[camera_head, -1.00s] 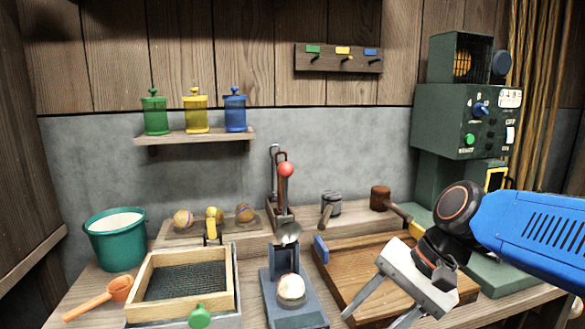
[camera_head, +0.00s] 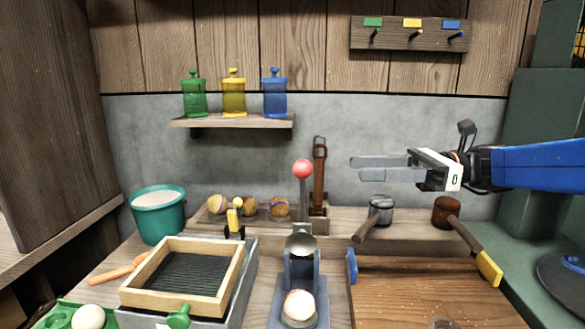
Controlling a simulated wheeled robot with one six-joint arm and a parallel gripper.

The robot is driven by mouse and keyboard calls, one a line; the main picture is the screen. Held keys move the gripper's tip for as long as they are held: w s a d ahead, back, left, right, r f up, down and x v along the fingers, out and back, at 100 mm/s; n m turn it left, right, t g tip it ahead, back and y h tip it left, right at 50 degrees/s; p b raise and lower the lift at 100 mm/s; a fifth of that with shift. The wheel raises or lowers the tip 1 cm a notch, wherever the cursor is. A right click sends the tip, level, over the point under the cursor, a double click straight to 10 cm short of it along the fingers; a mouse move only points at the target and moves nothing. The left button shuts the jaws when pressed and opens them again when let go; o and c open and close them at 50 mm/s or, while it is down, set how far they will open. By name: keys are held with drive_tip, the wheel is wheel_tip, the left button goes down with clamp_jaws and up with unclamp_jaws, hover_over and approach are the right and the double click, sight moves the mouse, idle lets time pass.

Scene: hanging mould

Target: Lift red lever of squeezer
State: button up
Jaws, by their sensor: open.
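The squeezer (camera_head: 301,262) stands on the table at the lower middle, with a grey-blue frame and base. Its lever (camera_head: 304,203) rises upright from it and ends in a red ball (camera_head: 303,169). A metal cup (camera_head: 301,243) sits on the frame, and a pale ball (camera_head: 299,307) rests low on the base. My gripper (camera_head: 354,168) is open and empty. Its two grey fingers point left, to the right of the red ball at about the same picture height and apart from it. I cannot tell how far they differ in depth.
A framed sieve (camera_head: 136,291) and teal bucket (camera_head: 159,215) are at left. A brown strap-like tool (camera_head: 319,175) stands behind the lever.

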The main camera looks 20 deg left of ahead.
drive_tip(key=x, duration=1.7)
drive_tip(key=shift+f, duration=0.1)
